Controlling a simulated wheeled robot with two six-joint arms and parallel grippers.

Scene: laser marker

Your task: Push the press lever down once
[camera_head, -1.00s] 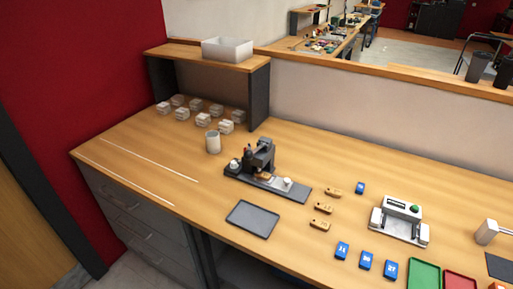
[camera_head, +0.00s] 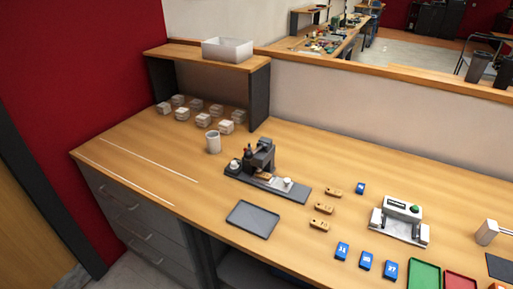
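A dark press (camera_head: 262,158) stands on a long grey base plate (camera_head: 291,191) near the middle of the workbench. A small dark upright part, which may be the press lever, shows at the left of its head; its exact position is too small to tell. A light brown piece lies under the head. Neither of my grippers is in view, and nothing touches the press.
Several wooden blocks (camera_head: 322,208) and blue number tags (camera_head: 365,260) lie to the right, near a white device (camera_head: 399,221). The bench's left part is mostly clear.

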